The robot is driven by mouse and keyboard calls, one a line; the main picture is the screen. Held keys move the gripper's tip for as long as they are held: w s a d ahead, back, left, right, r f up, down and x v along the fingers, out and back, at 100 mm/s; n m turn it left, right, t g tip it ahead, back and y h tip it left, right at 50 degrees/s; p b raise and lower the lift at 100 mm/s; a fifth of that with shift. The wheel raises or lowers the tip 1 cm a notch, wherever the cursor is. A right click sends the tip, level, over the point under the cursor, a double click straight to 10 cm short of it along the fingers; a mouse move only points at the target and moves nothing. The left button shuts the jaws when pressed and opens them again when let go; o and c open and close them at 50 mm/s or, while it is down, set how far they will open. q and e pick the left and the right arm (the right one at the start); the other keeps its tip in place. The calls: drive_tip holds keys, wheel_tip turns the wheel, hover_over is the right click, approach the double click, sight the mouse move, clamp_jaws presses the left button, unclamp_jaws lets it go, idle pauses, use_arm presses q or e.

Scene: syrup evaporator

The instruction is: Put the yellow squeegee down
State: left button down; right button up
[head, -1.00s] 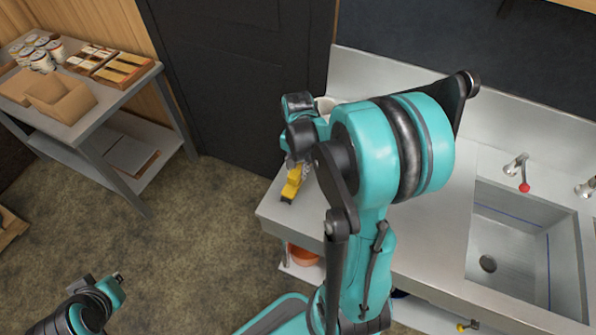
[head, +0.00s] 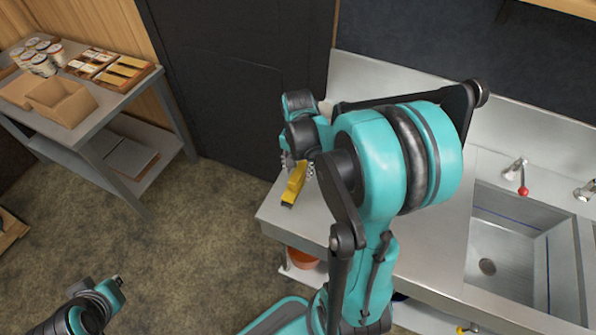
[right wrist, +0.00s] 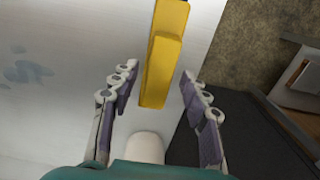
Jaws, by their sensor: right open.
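The yellow squeegee (head: 294,184) lies at the left end of the steel sink counter (head: 285,215), close to its edge. It also shows in the right wrist view (right wrist: 163,60), with its near end between the spread fingers. My right gripper (head: 299,167) is open over the squeegee, and both fingers stand clear of it in the right wrist view (right wrist: 158,95). My right arm hides part of the counter. My left arm shows at the lower left in the head view, and its gripper's fingertips (head: 117,281) are too small to read.
The sink basin (head: 500,255) and a red-tipped faucet (head: 520,178) are at the right. A shelf table (head: 100,110) with cups and boxes is at the far left. Open floor lies between.

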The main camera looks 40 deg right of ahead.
sight(298, 172)
wheel_tip(298, 172, up, 9)
drive_tip(key=p, duration=0.3)
drive_tip(key=s+a+r+n+t, duration=0.2)
drive_tip(key=a+n+t, duration=0.1)
drive_tip(key=a+n, duration=0.3)
drive_tip(key=s+a+r+n+t, duration=0.2)
drive_tip(key=a+n, duration=0.4)
drive_tip(key=a, duration=0.4)
drive_tip(key=shift+s+a+r+n+t, duration=0.25)
drive_tip(key=shift+s+t, duration=0.4)
drive_tip(key=shift+t, duration=0.45)
drive_tip(key=shift+f+b, duration=0.15)
drive_tip(key=shift+b, duration=0.15)
